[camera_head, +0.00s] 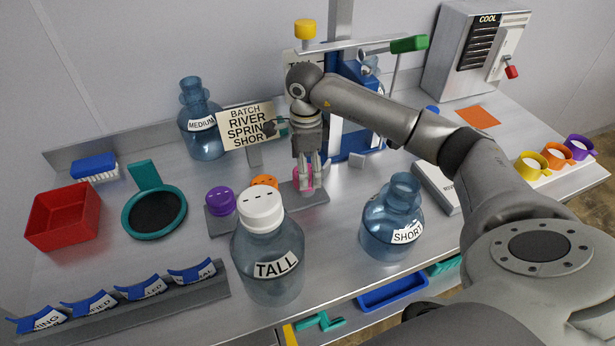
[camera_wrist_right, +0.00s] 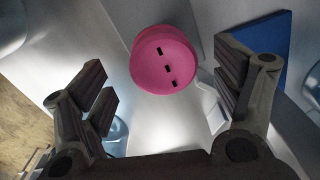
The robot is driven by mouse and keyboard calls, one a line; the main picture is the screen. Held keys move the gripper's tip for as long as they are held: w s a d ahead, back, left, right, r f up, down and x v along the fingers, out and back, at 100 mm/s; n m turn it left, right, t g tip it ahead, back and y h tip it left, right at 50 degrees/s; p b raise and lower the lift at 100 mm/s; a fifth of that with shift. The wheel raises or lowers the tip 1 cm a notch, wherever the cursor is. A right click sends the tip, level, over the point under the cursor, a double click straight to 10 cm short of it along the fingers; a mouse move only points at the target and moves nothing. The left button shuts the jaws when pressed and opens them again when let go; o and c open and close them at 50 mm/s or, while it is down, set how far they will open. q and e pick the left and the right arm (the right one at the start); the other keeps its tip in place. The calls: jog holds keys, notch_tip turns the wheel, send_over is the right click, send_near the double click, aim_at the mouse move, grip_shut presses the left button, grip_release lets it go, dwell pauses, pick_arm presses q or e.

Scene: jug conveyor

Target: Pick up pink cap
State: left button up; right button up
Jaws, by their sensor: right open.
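The pink cap (camera_head: 304,178) sits on the right end of a grey cap rack (camera_head: 311,198) in the head view, partly hidden by my right gripper. My right gripper (camera_head: 309,182) points down at it from above. In the right wrist view the pink cap (camera_wrist_right: 164,60) is round with a few dark slots on its top. It lies ahead of the open fingers of my right gripper (camera_wrist_right: 165,90), apart from both. My left gripper does not show.
Purple (camera_head: 221,201) and orange (camera_head: 264,182) caps sit on the same rack. The white-capped TALL jug (camera_head: 270,262) stands in front, the SHORT jug (camera_head: 392,215) to the right. A BATCH sign (camera_head: 247,124) and a blue press frame (camera_head: 355,110) stand behind.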

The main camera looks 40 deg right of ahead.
jog(key=f, duration=0.2)
jog(key=f+b, duration=0.1)
jog(key=shift+w, duration=0.25)
jog(key=shift+d, duration=0.1)
jog(key=shift+s+r, duration=0.1)
jog(key=shift+c, duration=2.6)
jog(key=c, duration=0.3)
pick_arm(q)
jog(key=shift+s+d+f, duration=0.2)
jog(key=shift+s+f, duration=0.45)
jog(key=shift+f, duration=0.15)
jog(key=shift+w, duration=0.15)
